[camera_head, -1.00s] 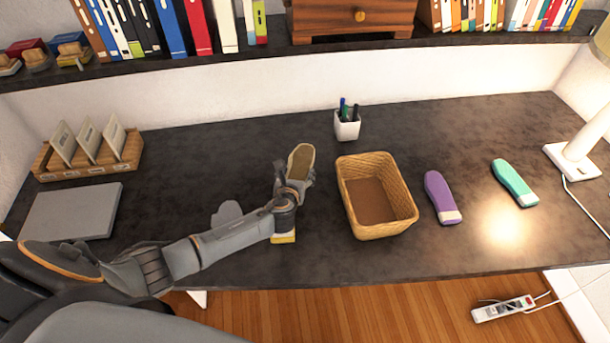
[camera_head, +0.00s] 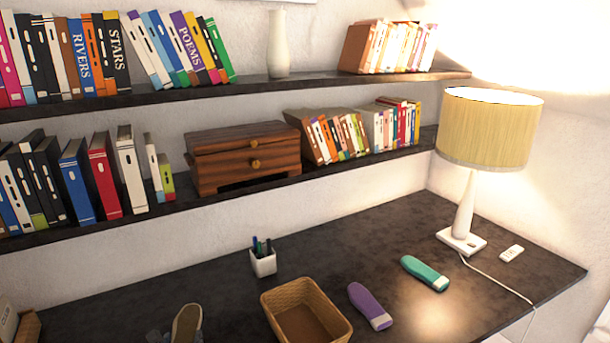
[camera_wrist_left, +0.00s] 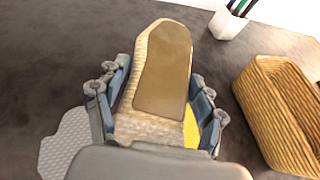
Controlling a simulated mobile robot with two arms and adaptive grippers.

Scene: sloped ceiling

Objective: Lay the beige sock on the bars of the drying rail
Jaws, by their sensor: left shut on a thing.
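The beige sock (camera_head: 186,322), with a tan sole patch, shows at the bottom edge of the head view. In the left wrist view the sock (camera_wrist_left: 150,62) stands out between the fingers of my left gripper (camera_wrist_left: 160,100), which is shut on it. Most of my left gripper (camera_head: 165,337) is cut off in the head view. A purple sock (camera_head: 369,306) and a teal sock (camera_head: 424,273) lie on the dark desk. A light grey piece (camera_wrist_left: 68,145) and a yellow piece (camera_wrist_left: 207,130) show beside and under my left gripper. I see no drying rail. My right gripper is out of view.
A wicker basket (camera_head: 330,314) stands right of the held sock, with a white pen cup (camera_head: 263,264) behind it. A lamp (camera_head: 463,225) with a cable and a small white remote (camera_head: 511,253) are at the right. Two shelves (camera_head: 290,190) of books hang above the desk.

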